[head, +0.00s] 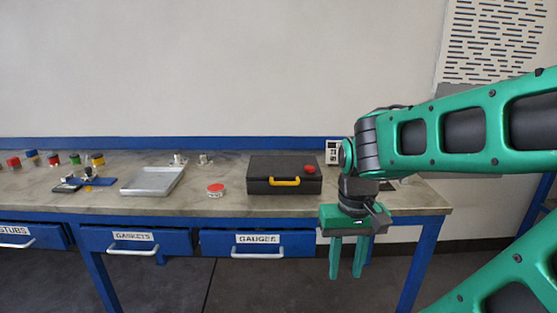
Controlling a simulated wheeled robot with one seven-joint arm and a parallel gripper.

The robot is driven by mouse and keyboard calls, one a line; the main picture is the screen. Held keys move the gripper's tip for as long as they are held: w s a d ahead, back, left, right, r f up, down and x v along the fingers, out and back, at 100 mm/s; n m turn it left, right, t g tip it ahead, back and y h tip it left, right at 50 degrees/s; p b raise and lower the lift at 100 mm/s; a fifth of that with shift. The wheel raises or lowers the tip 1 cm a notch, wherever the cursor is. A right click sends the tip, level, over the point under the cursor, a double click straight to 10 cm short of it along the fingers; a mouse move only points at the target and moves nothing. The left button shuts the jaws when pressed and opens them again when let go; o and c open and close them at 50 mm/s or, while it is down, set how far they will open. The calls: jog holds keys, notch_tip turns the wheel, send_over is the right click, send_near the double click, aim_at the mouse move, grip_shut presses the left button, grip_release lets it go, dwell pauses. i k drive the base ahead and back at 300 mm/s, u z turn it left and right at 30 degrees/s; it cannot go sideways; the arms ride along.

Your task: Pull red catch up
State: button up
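No part is clearly recognisable as a red catch at this size. A small red piece (310,169) sits on the top right of a black case (265,168) that has a yellow handle (285,181) on its front. A round red-topped item (215,188) with a white label lies left of the case on the bench. My gripper (346,276) hangs fingers down, right of the case and in front of the bench edge. Its two green fingers are apart with nothing between them. It touches neither red item.
A metal tray (152,181) and several small coloured containers (54,160) stand on the left of the bench (110,196). Blue drawers (257,242) with white handles run below the bench top. A small labelled box (333,151) stands behind my arm. Bare bench top lies around the round red-topped item.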

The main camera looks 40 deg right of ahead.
aim_at(309, 169)
jog(key=z, duration=0.45)
jog(key=i, duration=1.1)
jog(key=z, duration=0.7)
